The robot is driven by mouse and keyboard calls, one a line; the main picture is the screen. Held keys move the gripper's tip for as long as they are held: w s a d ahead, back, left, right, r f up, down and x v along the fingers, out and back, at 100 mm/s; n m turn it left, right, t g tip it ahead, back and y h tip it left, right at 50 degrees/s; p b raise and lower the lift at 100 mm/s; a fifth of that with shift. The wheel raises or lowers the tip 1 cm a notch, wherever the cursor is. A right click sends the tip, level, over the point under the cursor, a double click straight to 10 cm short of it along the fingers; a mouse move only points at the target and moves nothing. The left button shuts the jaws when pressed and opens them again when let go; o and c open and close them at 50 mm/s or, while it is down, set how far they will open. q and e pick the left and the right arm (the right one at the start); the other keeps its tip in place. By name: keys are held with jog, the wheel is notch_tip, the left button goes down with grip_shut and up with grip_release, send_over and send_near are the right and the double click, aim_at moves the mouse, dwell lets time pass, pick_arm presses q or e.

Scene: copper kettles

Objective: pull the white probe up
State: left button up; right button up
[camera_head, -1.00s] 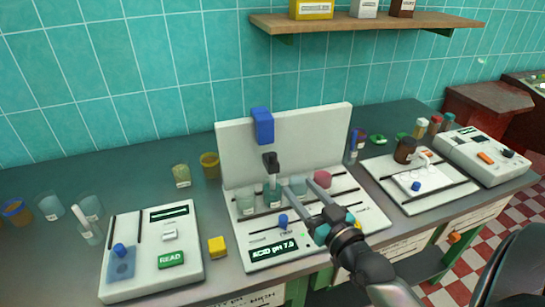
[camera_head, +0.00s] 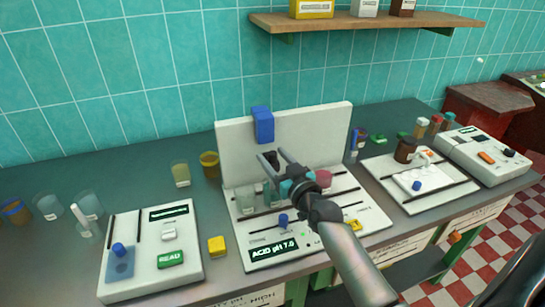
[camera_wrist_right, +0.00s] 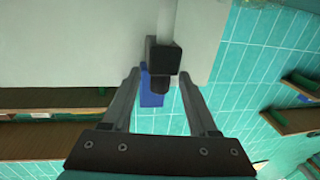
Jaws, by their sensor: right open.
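A black block (camera_head: 271,158) stands in front of the white back panel of the middle meter. In the right wrist view the black block (camera_wrist_right: 163,58) has a pale rod (camera_wrist_right: 166,20) running from it; I cannot tell if this is the white probe. My right gripper (camera_head: 274,166) is open, its fingers pointing at the block. In the right wrist view the gripper (camera_wrist_right: 160,75) has the block between or just beyond its fingertips, with no grip seen. The arm hides part of the meter. My left gripper is out of view.
A blue block (camera_head: 263,125) is on the back panel (camera_head: 320,130). Clear beakers (camera_head: 245,200) and a pink one (camera_head: 323,178) stand on the meter. More instruments stand at right.

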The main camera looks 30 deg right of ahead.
jog(key=shift+w, duration=0.45)
grip_shut()
dwell(0.3)
dwell(0.9)
